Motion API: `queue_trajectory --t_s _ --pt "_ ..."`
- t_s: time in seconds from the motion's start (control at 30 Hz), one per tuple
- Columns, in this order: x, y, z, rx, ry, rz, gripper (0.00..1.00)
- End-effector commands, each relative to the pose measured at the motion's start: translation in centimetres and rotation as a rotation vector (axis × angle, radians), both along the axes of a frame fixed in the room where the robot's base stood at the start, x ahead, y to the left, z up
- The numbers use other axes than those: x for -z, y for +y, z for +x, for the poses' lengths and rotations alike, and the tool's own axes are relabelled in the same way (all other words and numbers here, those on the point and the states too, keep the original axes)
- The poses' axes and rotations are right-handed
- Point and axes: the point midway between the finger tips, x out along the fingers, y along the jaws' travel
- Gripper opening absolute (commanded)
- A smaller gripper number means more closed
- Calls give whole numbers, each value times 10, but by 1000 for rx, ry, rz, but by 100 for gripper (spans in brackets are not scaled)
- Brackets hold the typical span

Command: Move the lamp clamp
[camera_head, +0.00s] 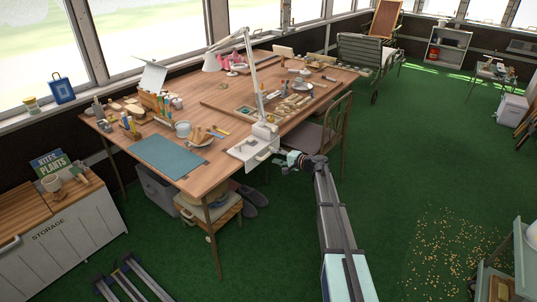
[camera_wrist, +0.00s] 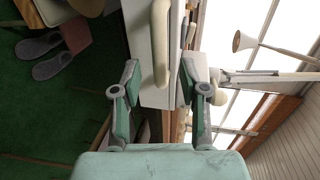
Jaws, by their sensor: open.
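The white lamp clamp (camera_head: 263,135) sits at the front right edge of the wooden table (camera_head: 232,172), and the jointed lamp arm (camera_head: 254,75) rises from it. In the wrist view, a pale block that looks like part of the clamp (camera_wrist: 153,97) and a cream bar-shaped handle (camera_wrist: 160,42) lie ahead between my fingers. My gripper (camera_head: 284,158) is beside the clamp, just off the table edge. In the wrist view, my gripper (camera_wrist: 160,82) is open, with one finger on each side of the handle and block. I cannot tell whether either finger touches.
A chair (camera_head: 330,137) stands close to the right. Green floor (camera_head: 410,165) is open further right.

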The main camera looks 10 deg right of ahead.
Motion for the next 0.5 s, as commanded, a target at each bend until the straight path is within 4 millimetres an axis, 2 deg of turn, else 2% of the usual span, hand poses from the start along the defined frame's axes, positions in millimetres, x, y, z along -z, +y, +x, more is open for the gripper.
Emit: queue_trajectory --t_s 0.03,0.2,0.5 --pt "1 6 9 -1 0 0 43" --pt "7 22 25 -1 0 0 43" --pt "11 33 34 1 0 0 43"
